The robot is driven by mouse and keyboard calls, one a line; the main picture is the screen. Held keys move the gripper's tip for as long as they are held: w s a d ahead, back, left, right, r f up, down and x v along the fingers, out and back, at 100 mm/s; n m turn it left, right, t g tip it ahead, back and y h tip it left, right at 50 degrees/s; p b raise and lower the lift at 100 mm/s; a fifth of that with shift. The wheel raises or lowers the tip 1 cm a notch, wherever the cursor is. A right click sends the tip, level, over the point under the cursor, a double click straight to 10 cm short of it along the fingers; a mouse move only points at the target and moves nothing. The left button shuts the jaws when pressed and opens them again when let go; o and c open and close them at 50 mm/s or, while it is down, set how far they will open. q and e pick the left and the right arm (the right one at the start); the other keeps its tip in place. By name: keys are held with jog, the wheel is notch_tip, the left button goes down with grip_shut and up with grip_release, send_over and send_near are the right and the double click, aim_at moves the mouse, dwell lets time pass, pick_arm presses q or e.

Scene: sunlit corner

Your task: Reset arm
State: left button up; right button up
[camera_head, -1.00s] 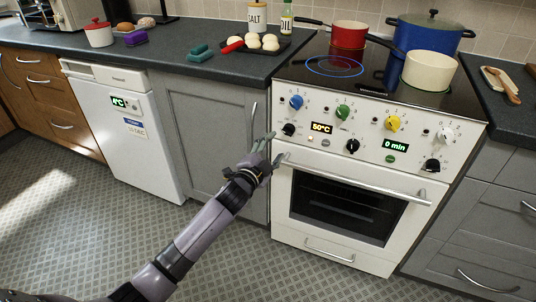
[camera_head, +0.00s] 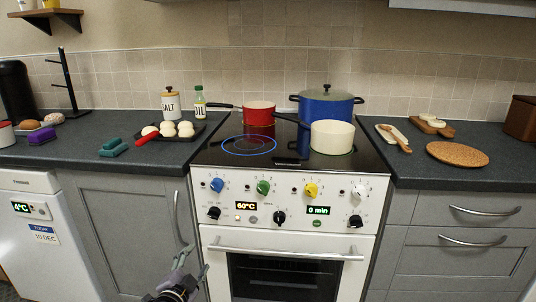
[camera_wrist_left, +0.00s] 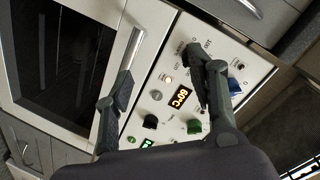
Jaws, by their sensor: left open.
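My left gripper (camera_head: 187,270) is at the bottom of the head view, in front of the cabinet door just left of the oven. Its two fingers are apart with nothing between them. In the left wrist view the open fingers (camera_wrist_left: 158,88) spread in front of the stove's control panel (camera_wrist_left: 185,95), with the oven handle (camera_wrist_left: 131,48) beyond one finger. I cannot tell whether any finger touches the panel. The panel display (camera_head: 246,205) reads 60°C, and the other display (camera_head: 318,211) reads 0 min. My right gripper is in neither view.
On the hob stand a red pot (camera_head: 259,112), a blue pot (camera_head: 327,106) and a cream pan (camera_head: 332,137). A dark tray (camera_head: 193,133) with pale round items lies left of the hob. A round cork mat (camera_head: 457,153) lies on the right counter. The oven handle (camera_head: 285,251) sticks out.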

pick_arm(q)
jog(key=s+d+f+n+g+y, duration=0.15)
jog(key=s+f+n+g, duration=0.7)
jog(key=s+f, duration=1.8)
jog(key=s+f+g+p, duration=0.3)
jog(key=s+p, duration=0.5)
jog(key=s, duration=0.7)
jog(key=s+f+g+p, duration=0.3)
jog(key=s+f+p, duration=0.3)
jog(key=s, duration=0.8)
jog(key=p, duration=0.2)
jog(key=shift+s+a+f+h+p, duration=0.15)
jog(key=shift+s+a+h+p, duration=0.15)
jog(key=shift+s+h, duration=0.05)
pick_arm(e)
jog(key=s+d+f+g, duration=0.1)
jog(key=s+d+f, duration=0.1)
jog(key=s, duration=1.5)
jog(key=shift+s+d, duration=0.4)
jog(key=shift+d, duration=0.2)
